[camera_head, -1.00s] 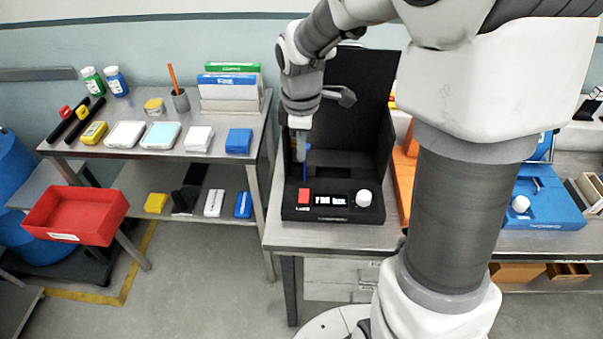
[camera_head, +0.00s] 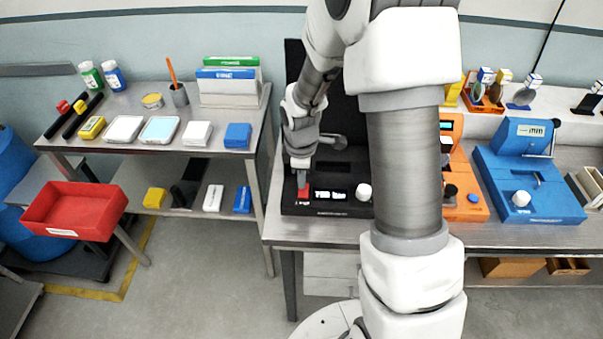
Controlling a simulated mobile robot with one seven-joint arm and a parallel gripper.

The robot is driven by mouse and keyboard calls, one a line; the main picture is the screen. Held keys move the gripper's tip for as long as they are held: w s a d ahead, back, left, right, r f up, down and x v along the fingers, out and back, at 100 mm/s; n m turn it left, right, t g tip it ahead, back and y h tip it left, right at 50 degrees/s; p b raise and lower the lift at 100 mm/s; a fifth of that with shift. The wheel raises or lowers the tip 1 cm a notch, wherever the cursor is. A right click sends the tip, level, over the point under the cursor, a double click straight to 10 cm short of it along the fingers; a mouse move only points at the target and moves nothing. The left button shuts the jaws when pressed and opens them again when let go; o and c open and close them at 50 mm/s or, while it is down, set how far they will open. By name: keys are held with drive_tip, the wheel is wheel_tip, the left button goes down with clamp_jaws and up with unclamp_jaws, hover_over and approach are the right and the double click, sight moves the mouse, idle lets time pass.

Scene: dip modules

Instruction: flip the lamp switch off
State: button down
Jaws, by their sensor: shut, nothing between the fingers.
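The black module (camera_head: 326,211) stands at the left end of the metal bench, with a tall black back panel. On its front are a red switch (camera_head: 304,193), a small lit display with white text (camera_head: 330,195) and a white knob (camera_head: 364,191). I cannot read the display clearly. My gripper (camera_head: 302,182) points down, shut and empty, right at the red switch. Its fingertips cover the switch's upper part, and I cannot tell whether they touch it. My arm hides the module's right side and part of its back panel.
To the right are an orange module (camera_head: 465,205) and a blue module (camera_head: 535,190). A metal shelf (camera_head: 150,95) with bottles, boxes and tools stands to the left, with a red bin (camera_head: 75,208) in front. A gap separates the shelf from the bench.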

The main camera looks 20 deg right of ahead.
drive_tip(key=shift+f, duration=0.3)
drive_tip(key=shift+s, duration=0.1)
drive_tip(key=shift+s+a, duration=0.25)
drive_tip(key=shift+s, duration=0.5)
drive_tip(key=shift+w+r, duration=0.1)
drive_tip(key=shift+r, duration=0.55)
wheel_tip(320, 180, up, 13)
drive_tip(key=s+p, duration=0.1)
drive_tip(key=p, duration=0.1)
drive_tip(key=shift+s+a+p, duration=0.2)
drive_tip(key=shift+s+p, duration=0.1)
drive_tip(key=shift+p, duration=0.1)
